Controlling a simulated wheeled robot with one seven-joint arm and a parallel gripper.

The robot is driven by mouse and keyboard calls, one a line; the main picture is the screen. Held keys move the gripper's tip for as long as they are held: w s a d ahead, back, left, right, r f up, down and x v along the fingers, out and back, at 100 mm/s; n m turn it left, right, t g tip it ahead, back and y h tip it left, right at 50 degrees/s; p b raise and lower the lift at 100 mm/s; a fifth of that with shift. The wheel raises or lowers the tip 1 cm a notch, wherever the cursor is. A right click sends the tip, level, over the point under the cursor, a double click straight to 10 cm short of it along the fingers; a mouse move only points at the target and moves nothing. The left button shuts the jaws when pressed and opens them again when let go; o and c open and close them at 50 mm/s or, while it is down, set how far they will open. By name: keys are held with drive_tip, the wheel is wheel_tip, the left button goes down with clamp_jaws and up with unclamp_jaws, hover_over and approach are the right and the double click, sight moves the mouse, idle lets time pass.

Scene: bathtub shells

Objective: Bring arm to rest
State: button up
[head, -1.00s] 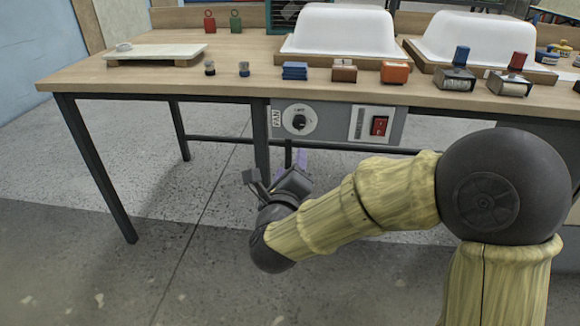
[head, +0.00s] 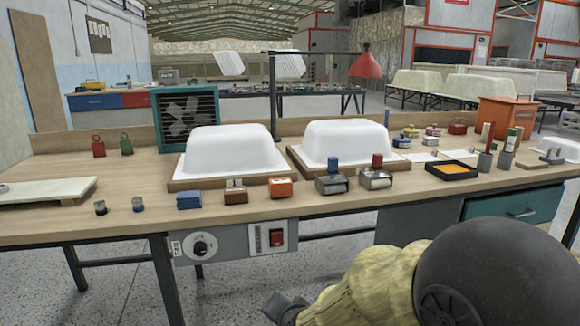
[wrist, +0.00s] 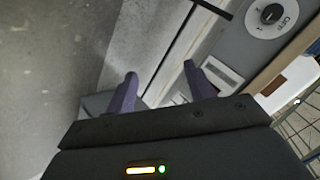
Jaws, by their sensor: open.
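My gripper (wrist: 160,88) shows in the wrist view with its two purple fingers spread apart and nothing between them. Beyond the fingers are the grey control panel with its black dial (wrist: 271,14) and the concrete floor. In the head view my arm runs along the bottom right, in front of the workbench (head: 330,207). Only the dark wrist end shows at the bottom edge there, and the fingers are out of frame.
The control panel (head: 232,243) with a red switch (head: 277,238) hangs under the bench front. Two white tub shells (head: 230,150) (head: 345,142) stand on the bench among small blocks and stamps. A teal drawer (head: 512,210) is at the right. Floor lies open in front of the bench.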

drive_tip(key=s+d+r+n+g+h+p, duration=0.1)
drive_tip(key=s+d+n+g+h+p, duration=0.15)
drive_tip(key=s+d, duration=0.5)
drive_tip(key=s+d+n+g+h+p, duration=0.1)
drive_tip(key=s+d+n+g+p, duration=0.3)
drive_tip(key=d, duration=0.6)
drive_tip(key=w+p+v, duration=0.2)
drive_tip(key=p+v, duration=1)
drive_tip(key=w+r+p+v, duration=0.1)
drive_tip(key=w+p+v, duration=0.2)
drive_tip(key=p+v, duration=0.9)
drive_tip(key=w+r+p+v, duration=0.1)
drive_tip(key=w+p+v, duration=0.1)
drive_tip(key=p+v, duration=1)
drive_tip(key=shift+w+r, duration=0.2)
drive_tip(key=shift+r, duration=0.2)
drive_tip(key=shift+w, duration=0.1)
